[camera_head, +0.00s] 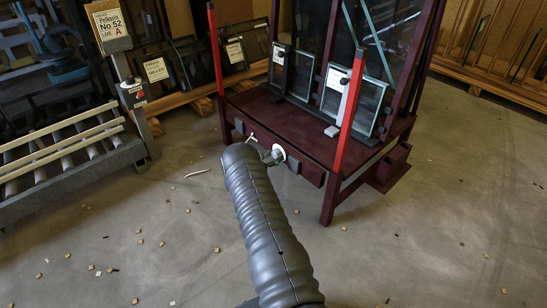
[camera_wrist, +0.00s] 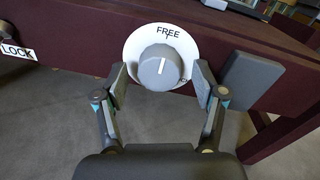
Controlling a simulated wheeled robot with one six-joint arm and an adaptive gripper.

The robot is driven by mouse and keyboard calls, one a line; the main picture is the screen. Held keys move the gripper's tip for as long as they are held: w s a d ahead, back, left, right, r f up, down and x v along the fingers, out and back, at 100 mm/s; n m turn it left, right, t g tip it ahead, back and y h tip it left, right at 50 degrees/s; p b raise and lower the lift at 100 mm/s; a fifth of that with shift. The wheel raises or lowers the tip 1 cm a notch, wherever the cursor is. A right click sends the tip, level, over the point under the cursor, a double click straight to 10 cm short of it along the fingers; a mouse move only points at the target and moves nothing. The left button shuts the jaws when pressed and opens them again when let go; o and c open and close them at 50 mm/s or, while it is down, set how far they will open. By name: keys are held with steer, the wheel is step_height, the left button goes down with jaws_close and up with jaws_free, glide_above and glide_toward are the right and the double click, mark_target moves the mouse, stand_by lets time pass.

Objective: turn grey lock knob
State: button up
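The grey lock knob (camera_wrist: 161,66) sits on a round white dial plate (camera_wrist: 143,37) on the dark red frame's front beam, in the wrist view. The plate reads "FREE" at its top, and the white line on the knob points up towards that word. My gripper (camera_wrist: 159,82) is open, with one finger on each side of the knob; gaps show between the fingers and the knob. In the head view the dial plate (camera_head: 279,152) shows small at the end of my arm, which hides part of my gripper.
A "LOCK" label (camera_wrist: 17,51) and a round dark fitting are left of the dial. A grey block (camera_wrist: 250,82) is close to my right finger. The dark red frame (camera_head: 300,128) carries glass panes and red posts. Small scraps lie on the floor.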

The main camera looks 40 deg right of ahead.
steer(key=c, duration=1)
steer(key=shift+c, duration=0.2)
